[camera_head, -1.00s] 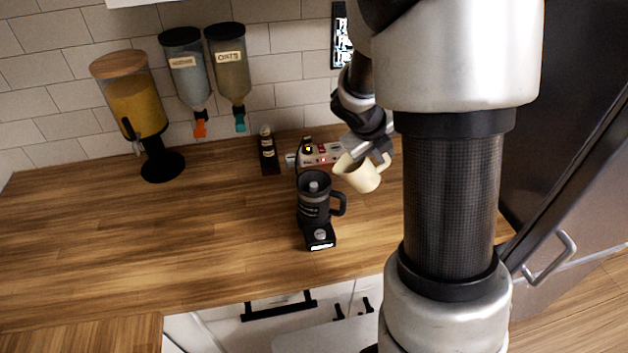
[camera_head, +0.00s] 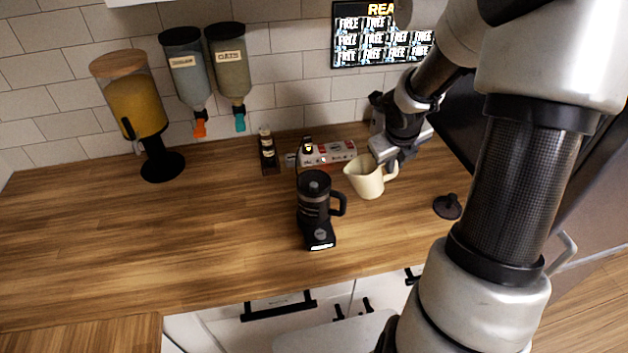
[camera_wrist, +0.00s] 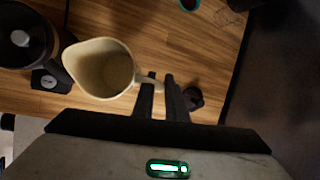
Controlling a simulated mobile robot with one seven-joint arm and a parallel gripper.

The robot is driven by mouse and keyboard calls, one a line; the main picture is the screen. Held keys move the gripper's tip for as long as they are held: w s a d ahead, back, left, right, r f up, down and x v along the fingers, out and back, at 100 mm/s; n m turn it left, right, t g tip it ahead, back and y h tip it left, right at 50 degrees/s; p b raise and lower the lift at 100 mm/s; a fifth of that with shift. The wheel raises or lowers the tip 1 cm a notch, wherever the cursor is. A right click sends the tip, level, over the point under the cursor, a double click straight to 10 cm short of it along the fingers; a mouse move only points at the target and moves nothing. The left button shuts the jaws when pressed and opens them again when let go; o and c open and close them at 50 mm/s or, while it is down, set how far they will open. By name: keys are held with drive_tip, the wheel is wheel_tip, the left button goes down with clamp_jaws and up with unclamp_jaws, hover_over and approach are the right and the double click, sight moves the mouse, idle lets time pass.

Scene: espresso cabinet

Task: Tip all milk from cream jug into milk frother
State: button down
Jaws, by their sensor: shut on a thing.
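The cream jug (camera_head: 364,179) is pale cream, with its spout toward the left. It is close to upright, just right of the milk frother, and appears held above the counter. My gripper (camera_head: 390,160) is shut on its handle. In the wrist view the gripper (camera_wrist: 161,84) has the handle between its fingers, and I look into the jug (camera_wrist: 103,70); its inside is pale and I cannot tell whether milk is in it. The milk frother (camera_head: 313,196) is black with a side handle and stands on its base. It also shows in the wrist view (camera_wrist: 24,45).
A small round black piece (camera_head: 447,207) lies on the counter to the right. A power strip (camera_head: 328,153) and a small dark bottle (camera_head: 267,152) stand behind. A juice dispenser (camera_head: 135,105) is at the left. The counter's front left (camera_head: 150,240) is clear.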

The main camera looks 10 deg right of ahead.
drive_tip(key=shift+d, duration=0.3)
drive_tip(key=shift+d+f+y, duration=0.15)
drive_tip(key=shift+f+y, duration=0.15)
drive_tip(key=shift+f, duration=0.2)
drive_tip(key=shift+d+f+m+y, duration=0.2)
drive_tip(key=shift+d+f+y, duration=0.25)
drive_tip(key=shift+f+y, duration=0.2)
drive_tip(key=shift+d+f+m+y, duration=0.2)
drive_tip(key=shift+d+f+y, duration=0.25)
drive_tip(key=shift+f+y, duration=0.15)
idle(0.4)
